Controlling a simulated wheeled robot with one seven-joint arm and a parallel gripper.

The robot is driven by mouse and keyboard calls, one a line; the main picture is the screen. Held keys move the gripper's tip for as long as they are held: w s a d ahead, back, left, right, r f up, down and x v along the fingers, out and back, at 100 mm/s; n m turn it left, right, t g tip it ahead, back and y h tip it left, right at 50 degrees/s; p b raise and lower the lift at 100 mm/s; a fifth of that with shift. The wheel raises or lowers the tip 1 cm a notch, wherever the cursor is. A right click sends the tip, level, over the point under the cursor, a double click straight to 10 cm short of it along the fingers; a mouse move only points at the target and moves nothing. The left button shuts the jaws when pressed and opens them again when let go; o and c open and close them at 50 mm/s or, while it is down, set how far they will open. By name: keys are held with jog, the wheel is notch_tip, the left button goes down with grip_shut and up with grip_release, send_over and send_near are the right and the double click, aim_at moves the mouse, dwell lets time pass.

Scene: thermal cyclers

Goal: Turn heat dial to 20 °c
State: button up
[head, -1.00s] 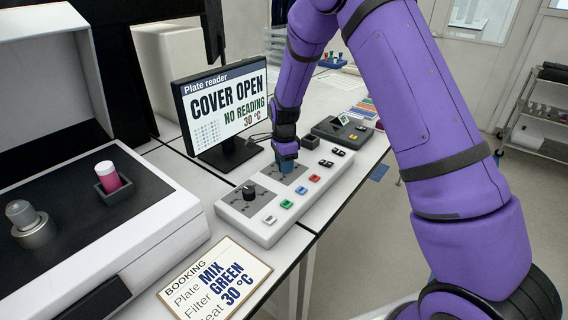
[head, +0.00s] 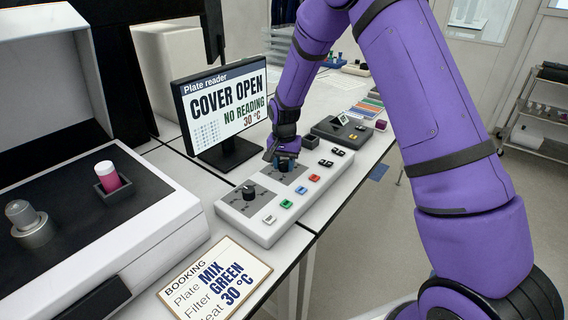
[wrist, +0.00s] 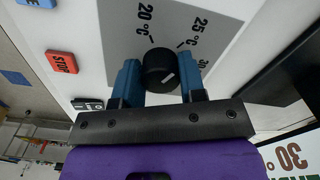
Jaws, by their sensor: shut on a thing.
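The heat dial is a round black knob (wrist: 160,70) with a white mark, on a grey panel labelled 20 °C, 25 °C and 30 °C. My gripper (wrist: 160,84) has its blue fingers on either side of the knob and is shut on it. Which label the white mark faces is hard to tell. In the head view my gripper (head: 285,163) reaches down to the far dial of the white control box (head: 262,232), mostly covering that dial. The plate reader screen (head: 227,108) reads COVER OPEN, NO READING, 30 °C.
A second black dial (head: 249,190) stands nearer on the box, beside several coloured buttons. A booking card (head: 216,280) reads MIX, GREEN, 30 °C. The open plate reader (head: 95,235) is at left, with a pink-filled vial (head: 107,176). Another small device (head: 342,131) sits beyond the box.

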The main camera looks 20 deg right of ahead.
aim_at(285, 162)
jog(key=n, duration=0.5)
jog(key=shift+d+n, duration=0.1)
jog(key=shift+n, duration=0.2)
jog(key=n, duration=0.5)
jog(key=shift+n, duration=0.3)
jog(key=o, duration=0.9)
jog(key=shift+r, duration=0.1)
notch_tip(285, 162, up, 11)
jog(key=shift+f, duration=0.2)
